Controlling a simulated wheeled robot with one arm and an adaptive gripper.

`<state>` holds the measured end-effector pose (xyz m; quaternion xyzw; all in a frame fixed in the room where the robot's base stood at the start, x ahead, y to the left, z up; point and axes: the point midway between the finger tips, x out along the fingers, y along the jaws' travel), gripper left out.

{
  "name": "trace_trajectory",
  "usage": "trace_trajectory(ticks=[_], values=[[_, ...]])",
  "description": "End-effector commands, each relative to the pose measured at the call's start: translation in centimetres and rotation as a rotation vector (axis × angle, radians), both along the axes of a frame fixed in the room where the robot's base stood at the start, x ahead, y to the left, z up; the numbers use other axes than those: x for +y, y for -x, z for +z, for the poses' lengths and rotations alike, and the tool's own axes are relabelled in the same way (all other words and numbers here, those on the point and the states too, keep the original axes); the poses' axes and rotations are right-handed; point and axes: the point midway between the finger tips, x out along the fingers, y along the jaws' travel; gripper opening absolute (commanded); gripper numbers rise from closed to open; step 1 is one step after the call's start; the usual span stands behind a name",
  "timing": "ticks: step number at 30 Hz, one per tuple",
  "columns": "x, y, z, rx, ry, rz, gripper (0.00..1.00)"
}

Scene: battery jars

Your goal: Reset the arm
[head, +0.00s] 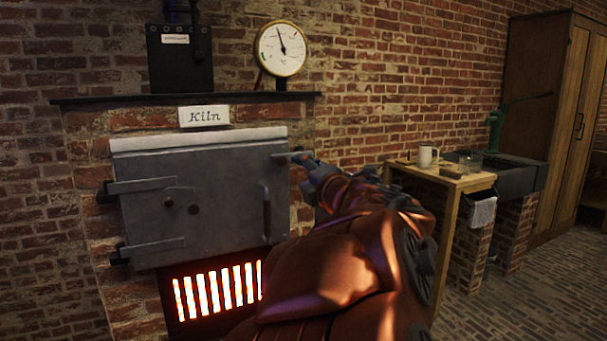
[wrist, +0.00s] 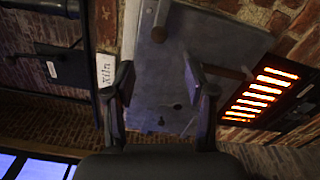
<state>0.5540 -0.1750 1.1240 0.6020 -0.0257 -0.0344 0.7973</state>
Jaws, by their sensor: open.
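My arm reaches forward from the lower right in the head view, and my gripper (head: 306,162) is at the right edge of the kiln door. In the wrist view my gripper (wrist: 165,88) is open, with its two fingers apart and nothing held between them. The grey kiln door (head: 225,190) is shut across the kiln front, with hinge straps at left and a handle (head: 266,212) at right. The door (wrist: 180,65) fills the area beyond the fingers in the wrist view. I cannot tell whether a fingertip touches the door.
A glowing grate (head: 215,290) is below the door. A dial gauge (head: 282,48) and a black box (head: 180,65) stand on the shelf above the "Kiln" sign (head: 204,116). At right are a wooden table (head: 455,182) with a mug (head: 427,156), a sink (head: 520,176) and a cupboard (head: 550,120).

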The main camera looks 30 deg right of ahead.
Motion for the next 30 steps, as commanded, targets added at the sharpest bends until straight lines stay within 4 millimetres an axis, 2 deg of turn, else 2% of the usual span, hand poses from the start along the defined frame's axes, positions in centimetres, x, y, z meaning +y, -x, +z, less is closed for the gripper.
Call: trace_trajectory(ticks=[11,16,19,23,26,30], values=[[-0.1,0.0,0.0,-0.003,-0.011,-0.010,0.55],[-1.9,0.7,-0.1,-0.020,-0.122,-0.114,0.55],[-3.5,1.6,-1.0,-0.028,-0.246,-0.218,0.55],[-5.4,3.3,-3.4,-0.018,-0.428,-0.362,0.55],[-6.2,4.7,-6.0,0.008,-0.569,-0.469,0.55],[-6.2,7.2,-10.9,0.076,-0.767,-0.621,0.55]])
